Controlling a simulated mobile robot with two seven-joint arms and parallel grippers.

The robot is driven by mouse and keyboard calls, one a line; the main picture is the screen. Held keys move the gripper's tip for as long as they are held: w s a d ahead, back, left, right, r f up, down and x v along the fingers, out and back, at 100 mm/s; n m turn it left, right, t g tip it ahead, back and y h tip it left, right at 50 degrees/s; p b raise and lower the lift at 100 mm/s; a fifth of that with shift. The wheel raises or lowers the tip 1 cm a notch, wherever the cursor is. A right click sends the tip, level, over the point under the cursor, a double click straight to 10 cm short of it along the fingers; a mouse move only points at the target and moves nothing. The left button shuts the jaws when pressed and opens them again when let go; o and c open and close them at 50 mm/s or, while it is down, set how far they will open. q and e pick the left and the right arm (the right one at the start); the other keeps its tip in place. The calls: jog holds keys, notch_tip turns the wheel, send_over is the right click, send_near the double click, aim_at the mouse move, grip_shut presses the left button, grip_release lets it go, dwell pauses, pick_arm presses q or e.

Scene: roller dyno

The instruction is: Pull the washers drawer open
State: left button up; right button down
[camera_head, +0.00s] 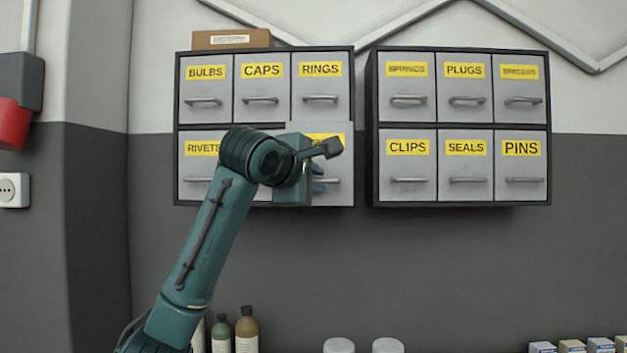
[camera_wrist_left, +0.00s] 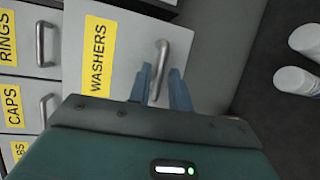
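The washers drawer (camera_head: 340,160) is at the lower right of the left cabinet. Its face stands out a little in front of the drawers around it, and my arm covers part of its label. In the left wrist view the washers drawer (camera_wrist_left: 125,35) shows its yellow label and a grey bar handle (camera_wrist_left: 163,48). My left gripper (camera_wrist_left: 160,74) has its two blue fingers apart, one on each side of the handle, with gaps visible between. In the head view the left gripper (camera_head: 318,178) is at the drawer front, mostly hidden by my wrist. My right gripper is not in view.
The left cabinet (camera_head: 354,90) also has the rings drawer (camera_head: 320,90) just above. A second cabinet (camera_head: 373,120) hangs to the right across a narrow gap. Bottles (camera_head: 246,330) and white lids (camera_head: 388,345) stand below.

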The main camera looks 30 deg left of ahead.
pick_arm(q)
jog(key=shift+o, duration=1.1)
jog(key=shift+s, duration=0.1)
jog(key=b+v, duration=0.3)
jog(key=v, duration=1)
jog(key=shift+a+r, duration=0.1)
